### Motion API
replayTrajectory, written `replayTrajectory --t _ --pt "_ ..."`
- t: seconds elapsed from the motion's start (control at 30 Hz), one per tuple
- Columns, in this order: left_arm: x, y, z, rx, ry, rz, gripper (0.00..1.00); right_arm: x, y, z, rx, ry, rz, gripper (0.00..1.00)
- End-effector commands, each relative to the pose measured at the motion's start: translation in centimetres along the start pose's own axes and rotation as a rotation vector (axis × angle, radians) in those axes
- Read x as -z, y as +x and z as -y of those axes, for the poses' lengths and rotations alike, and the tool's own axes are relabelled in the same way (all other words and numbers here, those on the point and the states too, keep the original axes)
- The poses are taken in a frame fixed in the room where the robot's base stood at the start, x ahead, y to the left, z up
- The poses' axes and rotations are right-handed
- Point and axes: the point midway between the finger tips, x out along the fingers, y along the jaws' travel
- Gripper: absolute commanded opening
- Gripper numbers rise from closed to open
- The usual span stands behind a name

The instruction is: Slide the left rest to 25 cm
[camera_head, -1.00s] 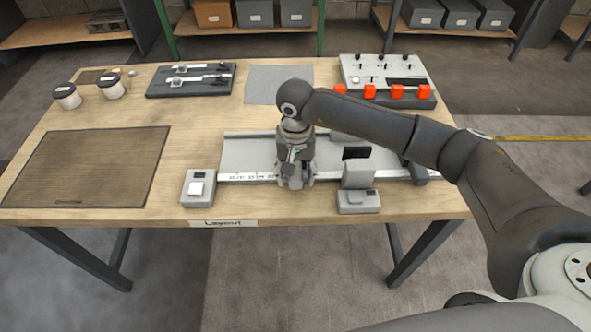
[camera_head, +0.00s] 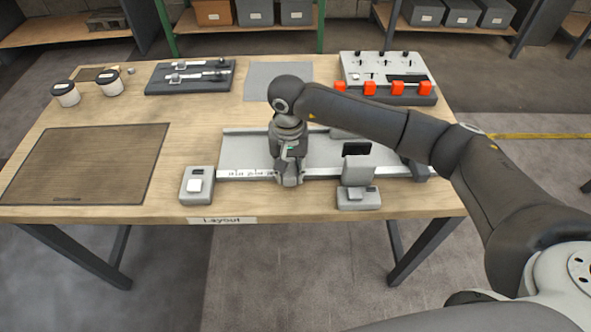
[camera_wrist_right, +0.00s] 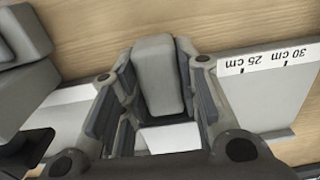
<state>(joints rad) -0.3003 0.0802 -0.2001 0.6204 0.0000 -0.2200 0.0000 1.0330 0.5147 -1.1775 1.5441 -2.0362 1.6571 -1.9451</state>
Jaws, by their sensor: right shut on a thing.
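The long grey rail plate (camera_head: 232,150) lies near the front of the table with a white ruler strip (camera_head: 240,173) along its front edge. My right gripper (camera_head: 289,180) is over this strip, pointing down. In the right wrist view my right gripper (camera_wrist_right: 160,95) is shut on a grey block, the left rest (camera_wrist_right: 158,72), with a finger on each side. The head view hides the rest behind the gripper. The strip (camera_wrist_right: 262,62) shows 25 cm and 30 cm upside down, to the right of the rest, with 25 cm nearer. My left gripper is not in view.
A grey upright block (camera_head: 357,171) stands right of my gripper. A small button box (camera_head: 197,186) sits at the strip's left end. A brown mat (camera_head: 85,165) lies left. A switch panel with red blocks (camera_head: 385,75) stands at the back right.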

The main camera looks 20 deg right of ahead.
Motion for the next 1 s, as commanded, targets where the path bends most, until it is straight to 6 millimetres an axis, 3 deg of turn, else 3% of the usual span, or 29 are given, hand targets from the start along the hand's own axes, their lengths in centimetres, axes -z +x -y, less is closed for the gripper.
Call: replayTrajectory --t 0.1,0.3,0.5,0.77,0.8,0.97,1.0 --pt "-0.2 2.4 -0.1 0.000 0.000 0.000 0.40 0.1 0.5 3.1 0.008 -0.003 -0.005 0.00" --pt "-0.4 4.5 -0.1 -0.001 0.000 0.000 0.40 0.1 0.3 7.0 0.007 -0.001 -0.005 0.00" --pt "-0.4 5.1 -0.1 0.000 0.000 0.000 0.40 0.1 0.0 8.5 0.003 0.000 -0.005 0.00" --pt "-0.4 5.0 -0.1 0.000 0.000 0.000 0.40 0.1 -0.1 8.5 0.002 0.001 -0.005 0.00" --pt "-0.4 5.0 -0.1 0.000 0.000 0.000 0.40 0.1 -0.1 8.5 0.002 0.001 -0.005 0.31" --pt "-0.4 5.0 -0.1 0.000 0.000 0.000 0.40 0.0 -0.1 8.4 0.002 0.001 -0.004 0.52" --pt "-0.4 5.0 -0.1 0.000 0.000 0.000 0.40 0.0 -0.1 8.4 0.001 0.001 -0.004 0.52"
